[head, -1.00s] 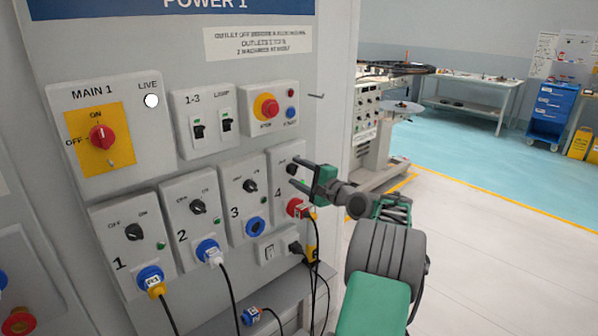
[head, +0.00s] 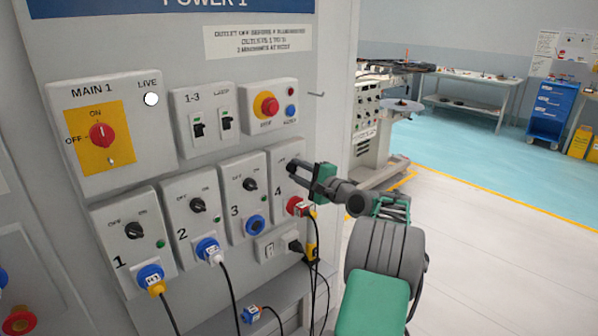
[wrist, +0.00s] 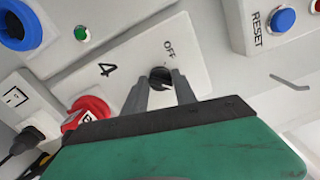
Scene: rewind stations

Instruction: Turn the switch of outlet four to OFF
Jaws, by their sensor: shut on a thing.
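Outlet four (head: 283,186) is a pale grey box at the right end of the outlet row, marked 4. Its black rotary switch (wrist: 161,77) shows in the wrist view between my fingertips, with the word OFF beside it. My gripper (head: 300,167) is shut on this switch knob, reaching in from the right. In the head view the fingers hide most of the knob. The knob's exact pointing direction is hard to tell. A red plug (head: 297,206) sits in the socket below the switch; it also shows in the wrist view (wrist: 86,112).
Outlet three (head: 243,190) stands just left, with its own switch and an empty blue socket. An emergency stop box (head: 268,106) is above, and a thin hook (head: 316,94) juts out nearby. Cables hang below. Open floor lies to the right.

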